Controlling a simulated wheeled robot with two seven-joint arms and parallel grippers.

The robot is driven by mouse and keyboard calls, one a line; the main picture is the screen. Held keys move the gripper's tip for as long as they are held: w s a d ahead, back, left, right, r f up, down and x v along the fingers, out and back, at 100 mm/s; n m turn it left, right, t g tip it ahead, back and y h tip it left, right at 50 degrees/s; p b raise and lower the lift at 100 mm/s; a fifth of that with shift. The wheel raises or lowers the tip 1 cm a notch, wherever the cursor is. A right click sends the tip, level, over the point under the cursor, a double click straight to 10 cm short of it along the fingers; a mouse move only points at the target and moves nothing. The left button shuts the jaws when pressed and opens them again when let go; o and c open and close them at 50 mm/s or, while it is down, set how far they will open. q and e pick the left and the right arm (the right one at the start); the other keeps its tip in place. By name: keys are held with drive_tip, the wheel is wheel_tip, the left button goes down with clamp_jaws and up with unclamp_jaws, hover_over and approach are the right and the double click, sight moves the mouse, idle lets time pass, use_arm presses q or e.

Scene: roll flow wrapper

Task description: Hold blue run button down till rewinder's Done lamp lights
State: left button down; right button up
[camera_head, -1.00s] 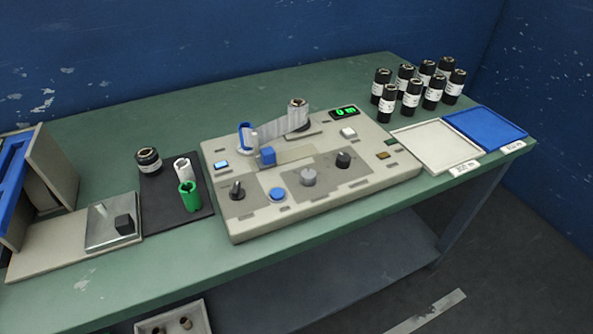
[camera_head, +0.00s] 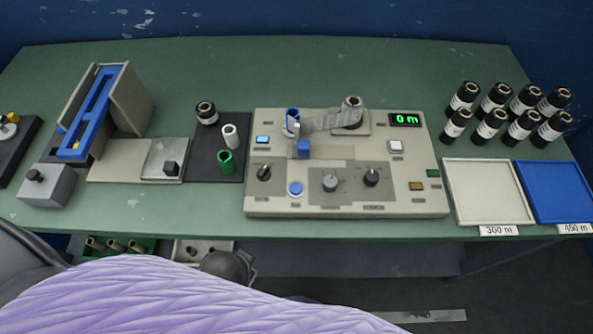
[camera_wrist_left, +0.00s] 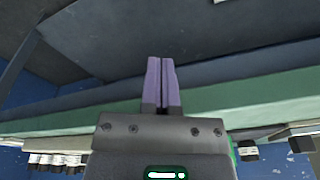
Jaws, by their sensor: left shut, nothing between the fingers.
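The rewinder (camera_head: 400,207) is a beige console on the green table in the head view. Its round blue button (camera_head: 295,188) is on the front left of the panel, with nothing touching it. The display (camera_head: 405,120) reads 0 m in green. A dark green lamp (camera_head: 433,173) and an amber one (camera_head: 416,186) are at the right; their labels are too small to read, and neither clearly glows. Grey film runs between two spindles at the back. My left gripper (camera_wrist_left: 162,82) is shut and empty in the left wrist view, by the table edge. My right gripper is not in view.
A 300 m tray (camera_head: 484,190) and a blue 450 m tray (camera_head: 553,190) lie at the right, both empty. Several black rolls (camera_head: 490,127) stand behind them. My purple-covered arm crosses the bottom.

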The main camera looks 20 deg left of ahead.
use_arm(q)
drive_tip(key=w+d+r+m+t+h+p, duration=0.25)
drive_tip(key=w+d+r+p, duration=0.2)
drive_tip(key=r, duration=0.65)
drive_tip(key=w+d+r+m+t+h+p, duration=0.1)
drive_tip(key=w+d+r+m+p, duration=0.3)
drive_tip(key=r, duration=0.7)
drive_tip(key=m+t+h, duration=0.2)
drive_tip(key=m, duration=0.6)
hover_over(292, 188)
wheel_tip(292, 188, down, 4)
drive_tip(key=shift+r, duration=0.1)
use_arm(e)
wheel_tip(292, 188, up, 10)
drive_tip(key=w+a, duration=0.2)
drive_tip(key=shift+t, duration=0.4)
use_arm(q)
drive_tip(key=shift+s, duration=0.1)
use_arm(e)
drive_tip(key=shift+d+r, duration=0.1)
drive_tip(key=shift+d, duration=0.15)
use_arm(q)
wheel_tip(292, 188, down, 9)
drive_tip(key=b, duration=0.7)
drive_tip(key=shift+r+b, duration=0.1)
drive_tip(key=shift+b, duration=0.3)
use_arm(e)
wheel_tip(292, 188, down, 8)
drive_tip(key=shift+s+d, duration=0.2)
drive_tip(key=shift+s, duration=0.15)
